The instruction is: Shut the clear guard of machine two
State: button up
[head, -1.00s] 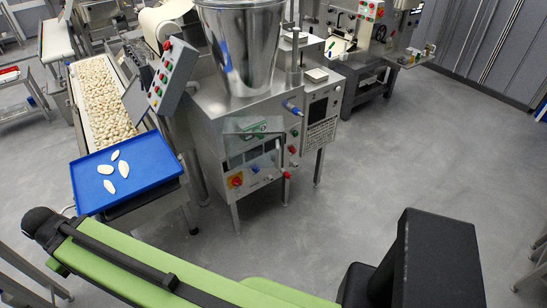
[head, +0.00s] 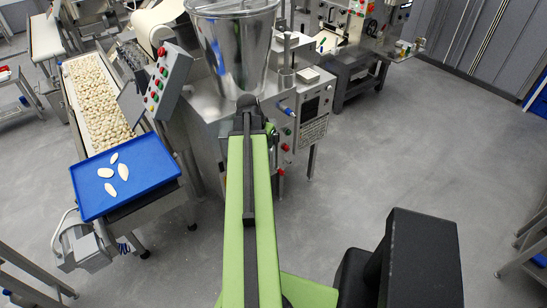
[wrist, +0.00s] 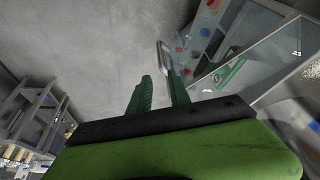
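A clear guard panel (wrist: 262,62) with a pale frame spans the upper right of the wrist view, standing at an angle. A metal bar handle (wrist: 163,56) shows at its left end. My gripper (wrist: 158,84) is open, its two green fingers apart; the right finger overlaps or lies close to the handle, and contact cannot be told. In the head view my arm covers the guard and my gripper's fingers. The steel machine with the hopper (head: 232,50) stands straight ahead of the arm. I cannot read a machine number.
A control box with coloured buttons (head: 166,80) juts out left of the hopper. A conveyor of pasta pieces (head: 97,110) ends at a blue tray (head: 145,188). The grey floor (head: 370,160) to the right is clear. A metal rack (wrist: 35,115) stands at left in the wrist view.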

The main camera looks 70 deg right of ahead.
jog(key=b+x, duration=1.6)
jog(key=x, duration=0.1)
jog(key=shift+f, duration=0.35)
jog(key=shift+c, duration=0.4)
jog(key=shift+w, duration=0.1)
grip_shut()
jog(key=shift+a, duration=0.1)
